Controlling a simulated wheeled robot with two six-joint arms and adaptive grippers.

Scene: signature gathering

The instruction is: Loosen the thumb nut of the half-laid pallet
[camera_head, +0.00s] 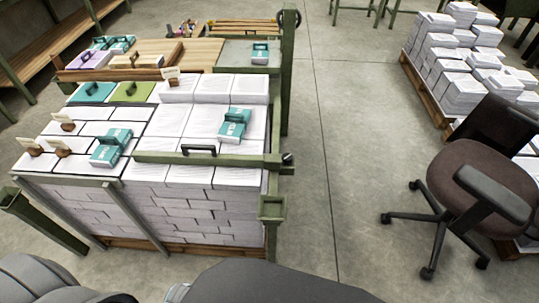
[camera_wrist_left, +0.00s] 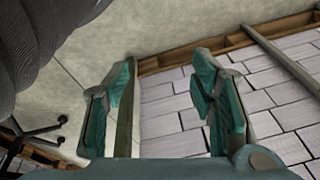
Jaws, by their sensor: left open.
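The half-laid pallet of white paper blocks (camera_head: 195,205) stands at the left in the head view, its top layer higher at the right. A green bar (camera_head: 215,160) with a black handle (camera_head: 198,149) lies across the top. A small dark knob, apparently the thumb nut (camera_head: 288,158), sits at the bar's right end by the green corner post. My left gripper (camera_wrist_left: 165,100) is open and empty in the left wrist view, with the side of stacked blocks (camera_wrist_left: 270,100) beyond its fingers. The nut is not distinguishable there. My right gripper is in neither view.
Teal boxes (camera_head: 110,149) and small tag holders rest on the stack. A tall green post (camera_head: 289,75) rises at its back right. An office chair (camera_head: 470,185) stands at the right, before another loaded pallet (camera_head: 450,70). The floor between (camera_head: 345,130) is clear.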

